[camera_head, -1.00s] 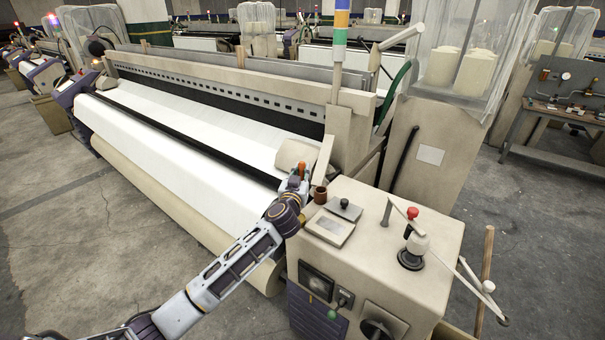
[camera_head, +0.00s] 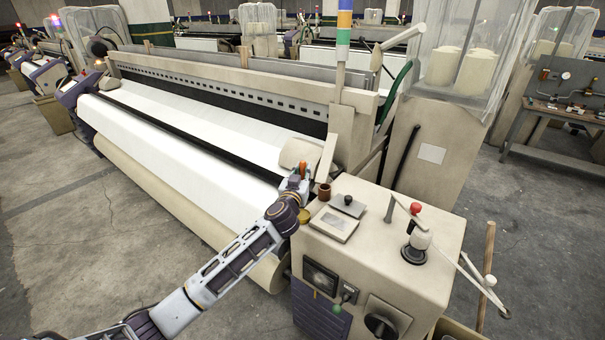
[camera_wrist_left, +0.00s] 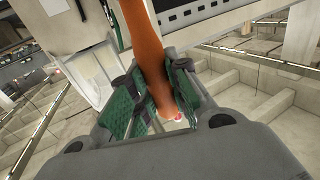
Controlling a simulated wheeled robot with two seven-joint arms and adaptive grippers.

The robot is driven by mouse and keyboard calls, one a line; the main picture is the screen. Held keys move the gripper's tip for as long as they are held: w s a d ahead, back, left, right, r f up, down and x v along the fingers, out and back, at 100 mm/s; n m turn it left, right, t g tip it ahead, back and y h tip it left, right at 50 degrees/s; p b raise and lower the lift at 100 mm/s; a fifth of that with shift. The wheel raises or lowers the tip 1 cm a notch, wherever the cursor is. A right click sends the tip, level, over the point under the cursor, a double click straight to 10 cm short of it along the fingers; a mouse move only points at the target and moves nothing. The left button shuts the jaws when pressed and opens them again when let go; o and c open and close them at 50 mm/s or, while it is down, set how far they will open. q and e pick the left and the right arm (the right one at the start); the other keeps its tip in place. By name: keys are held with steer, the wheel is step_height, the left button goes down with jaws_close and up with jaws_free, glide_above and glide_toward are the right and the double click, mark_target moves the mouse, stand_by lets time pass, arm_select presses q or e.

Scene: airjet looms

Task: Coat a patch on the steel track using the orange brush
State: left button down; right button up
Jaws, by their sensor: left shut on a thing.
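My left gripper (camera_head: 299,178) is at the near right end of the loom, just left of the control cabinet. It is shut on the upright orange brush (camera_head: 303,168), whose orange top shows above the fingers. In the left wrist view the orange brush (camera_wrist_left: 145,55) runs between the green-padded fingers (camera_wrist_left: 155,100). Its bristles cannot be made out. A long slotted metal rail (camera_head: 220,93) runs along the loom behind the cloth; I cannot tell whether it is the steel track. No coated patch can be made out. My right gripper is not in view.
The cabinet top (camera_head: 372,248) beside the gripper carries a brown pot (camera_head: 324,191), a flat plate (camera_head: 334,225) and a red-topped lever (camera_head: 415,208). A yellow round thing (camera_head: 304,216) sits at its left edge. White cloth (camera_head: 180,140) spans the loom.

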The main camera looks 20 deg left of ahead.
arm_select(q)
steer(key=shift+s, duration=0.1)
steer(key=shift+f, duration=0.1)
steer(key=shift+f, duration=0.95)
step_height(320, 180, down, 2)
steer(key=shift+f+b, duration=0.2)
steer(key=shift+b, duration=0.95)
steer(key=shift+f+b, duration=0.75)
steer(key=shift+b, duration=0.65)
steer(key=shift+f, duration=0.6)
